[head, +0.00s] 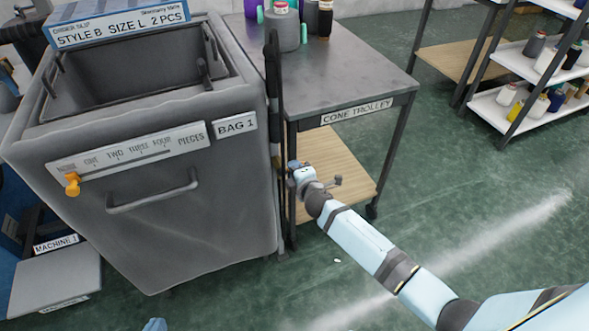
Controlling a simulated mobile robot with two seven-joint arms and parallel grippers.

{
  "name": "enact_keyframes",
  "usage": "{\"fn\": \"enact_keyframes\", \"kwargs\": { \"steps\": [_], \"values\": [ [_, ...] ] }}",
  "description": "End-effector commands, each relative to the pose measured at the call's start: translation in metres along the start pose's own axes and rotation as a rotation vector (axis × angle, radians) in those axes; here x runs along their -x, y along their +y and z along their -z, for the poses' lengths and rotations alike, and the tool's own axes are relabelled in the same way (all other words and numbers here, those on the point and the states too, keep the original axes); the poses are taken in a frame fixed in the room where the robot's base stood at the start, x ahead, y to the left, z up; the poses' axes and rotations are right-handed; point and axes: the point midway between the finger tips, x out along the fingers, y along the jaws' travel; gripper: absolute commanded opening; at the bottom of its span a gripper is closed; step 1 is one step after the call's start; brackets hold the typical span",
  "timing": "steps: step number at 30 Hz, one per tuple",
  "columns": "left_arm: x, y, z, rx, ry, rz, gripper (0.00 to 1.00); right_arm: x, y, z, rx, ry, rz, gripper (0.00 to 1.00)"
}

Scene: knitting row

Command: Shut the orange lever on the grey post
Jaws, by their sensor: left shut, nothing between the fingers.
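I see no orange lever on a grey post in the head view. The only orange part is a small knob (72,184) at the left end of the counting strip, on the front of the grey bin. My right gripper is not in view.
The grey bin (190,230) labelled BAG 1 fills the left. The cone trolley (350,85) stands beside it with cones on top. White shelves (500,105) with cones are at the upper right. The green floor at the right is clear.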

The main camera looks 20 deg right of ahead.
Motion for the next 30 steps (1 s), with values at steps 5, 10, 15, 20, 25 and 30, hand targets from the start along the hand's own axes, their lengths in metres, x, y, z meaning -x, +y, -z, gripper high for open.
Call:
{"fn": "enact_keyframes", "kwargs": {
  "steps": [5, 10, 15, 20, 25, 30],
  "values": [
    [0.000, 0.000, 0.000, 0.000, 0.000, 0.000, 0.00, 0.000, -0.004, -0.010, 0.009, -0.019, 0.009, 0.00],
    [0.000, -0.001, 0.000, 0.000, 0.000, 0.001, 0.00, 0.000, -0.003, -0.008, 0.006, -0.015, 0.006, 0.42],
    [0.000, 0.000, 0.000, 0.000, 0.001, 0.001, 0.00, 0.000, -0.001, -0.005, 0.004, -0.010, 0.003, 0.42],
    [0.001, 0.000, 0.002, 0.000, 0.000, 0.001, 0.00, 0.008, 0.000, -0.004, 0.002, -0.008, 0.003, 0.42],
    [0.003, -0.001, 0.006, -0.005, -0.005, 0.005, 0.00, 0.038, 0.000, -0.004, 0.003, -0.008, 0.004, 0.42],
    [0.004, -0.002, 0.004, -0.010, -0.017, 0.011, 0.00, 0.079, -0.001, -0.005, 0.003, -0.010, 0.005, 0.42]
  ]
}}
